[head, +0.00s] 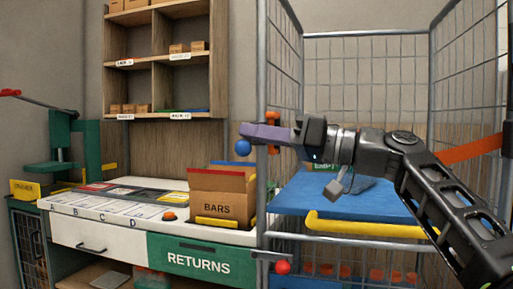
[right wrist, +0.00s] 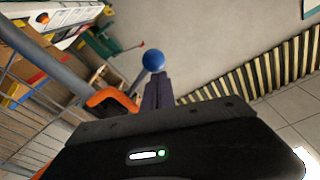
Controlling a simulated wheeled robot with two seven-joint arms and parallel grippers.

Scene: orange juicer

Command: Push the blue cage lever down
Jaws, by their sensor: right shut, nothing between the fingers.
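The blue cage lever shows as a round blue knob (head: 243,147) beside the cage's left front post. In the right wrist view the blue knob (right wrist: 153,60) is just beyond my fingertips. My right gripper (head: 246,132) reaches in from the right with its purple-grey fingers together and empty. Its tips are just above the knob in the head view; I cannot tell whether they touch it. An orange bracket (head: 273,132) is on the post behind the fingers. The lever's rod is mostly hidden. My left gripper is not in view.
The wire cage (head: 262,60) has a blue shelf (head: 290,200) with a yellow front bar (head: 370,226). A red knob (head: 283,267) sits lower on the cage. A BARS box (head: 220,207) stands on the returns counter (head: 200,258) at left. A green machine (head: 62,150) stands further left.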

